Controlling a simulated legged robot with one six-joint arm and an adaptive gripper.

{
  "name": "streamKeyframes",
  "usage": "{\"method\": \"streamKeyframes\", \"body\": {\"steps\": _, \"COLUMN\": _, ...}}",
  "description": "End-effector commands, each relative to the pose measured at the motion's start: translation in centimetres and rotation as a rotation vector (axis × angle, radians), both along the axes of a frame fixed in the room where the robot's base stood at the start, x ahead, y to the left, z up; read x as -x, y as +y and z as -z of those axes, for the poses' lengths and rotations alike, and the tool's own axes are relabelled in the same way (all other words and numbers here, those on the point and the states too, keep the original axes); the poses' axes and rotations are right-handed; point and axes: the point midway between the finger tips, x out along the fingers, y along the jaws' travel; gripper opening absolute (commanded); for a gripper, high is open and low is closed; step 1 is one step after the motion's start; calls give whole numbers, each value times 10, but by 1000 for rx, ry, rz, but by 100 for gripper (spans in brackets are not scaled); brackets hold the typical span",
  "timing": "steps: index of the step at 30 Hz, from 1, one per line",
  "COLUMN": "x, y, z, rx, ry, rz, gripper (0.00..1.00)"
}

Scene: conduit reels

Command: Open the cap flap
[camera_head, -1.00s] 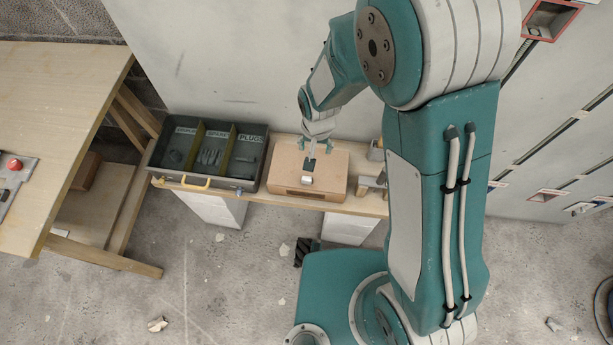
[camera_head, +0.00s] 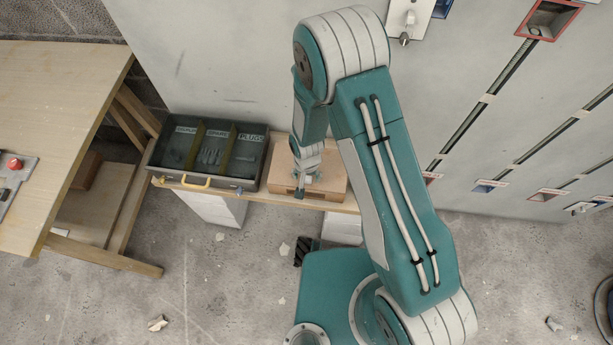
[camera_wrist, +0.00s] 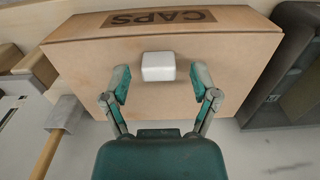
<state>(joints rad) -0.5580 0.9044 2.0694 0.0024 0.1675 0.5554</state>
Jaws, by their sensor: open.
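A tan cardboard box (camera_head: 333,175) sits on the wooden bench. In the wrist view the box (camera_wrist: 90,70) carries a dark CAPS label (camera_wrist: 160,17) and a small white block-like tab (camera_wrist: 158,67). My gripper (camera_wrist: 160,80) is open, with one finger on each side of the white tab and a gap on both sides. Whether it touches the box I cannot tell. In the head view my gripper (camera_head: 299,189) is over the front part of the box, and my arm hides the tab there.
In the wrist view a hammer-like tool (camera_wrist: 64,113) lies left of the box. A wooden table (camera_head: 60,100) stands at far left.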

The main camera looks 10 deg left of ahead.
Motion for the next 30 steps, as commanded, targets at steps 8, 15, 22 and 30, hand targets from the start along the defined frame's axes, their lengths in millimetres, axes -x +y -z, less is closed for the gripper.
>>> {"method": "streamKeyframes", "body": {"steps": 8, "x": 0, "y": 0, "z": 11, "rx": -1, "ry": -1, "rz": 0, "gripper": 77}}
{"method": "streamKeyframes", "body": {"steps": 15, "x": 0, "y": 0, "z": 10, "rx": -1, "ry": -1, "rz": 0, "gripper": 33}}
{"method": "streamKeyframes", "body": {"steps": 22, "x": 0, "y": 0, "z": 11, "rx": 0, "ry": -1, "rz": 0, "gripper": 0}}
{"method": "streamKeyframes", "body": {"steps": 30, "x": -1, "y": 1, "z": 8, "rx": -1, "ry": 18, "rz": 2, "gripper": 0}}
